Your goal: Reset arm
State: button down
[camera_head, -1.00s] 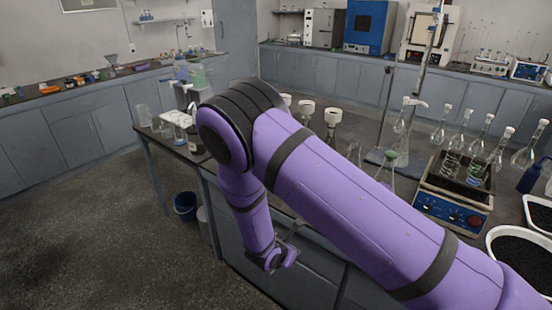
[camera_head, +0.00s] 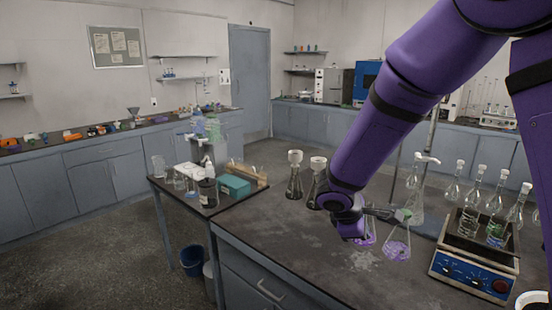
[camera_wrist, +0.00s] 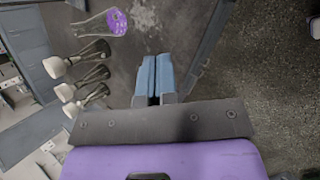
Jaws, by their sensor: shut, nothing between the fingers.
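My purple arm reaches in from the upper right in the head view. My gripper (camera_head: 388,213) is low over the dark bench, beside the green-stoppered neck of a conical flask with purple liquid (camera_head: 397,247); I cannot tell from this view whether they touch. In the wrist view my gripper's blue fingers (camera_wrist: 152,78) are together with nothing between them. A flask with purple contents (camera_wrist: 114,22) lies apart from them, to the upper left in that view.
White-stoppered flasks (camera_head: 294,178) stand left of my forearm. A shaker (camera_head: 475,265) carrying several flasks is at the right. A side table (camera_head: 240,202) holds glassware and a teal box. Buckets (camera_head: 192,260) stand on the floor. The bench front left is clear.

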jog(key=s+d+r+m+y, duration=0.1)
jog(key=s+d+r+m, duration=0.45)
jog(key=r, duration=0.35)
jog(key=s+d+r+m+y, duration=0.1)
jog(key=s+r+m, duration=0.1)
jog(key=s+r, duration=0.2)
jog(key=s+d+r+m+t+y, duration=0.1)
jog(key=s+r+m+y, duration=0.1)
jog(key=s, duration=0.8)
jog(key=s+d+r+m+y, duration=0.2)
jog(key=s+r+m, duration=0.2)
jog(key=s+r, duration=0.2)
jog(key=shift+s+t, duration=0.3)
jog(key=shift+s, duration=0.6)
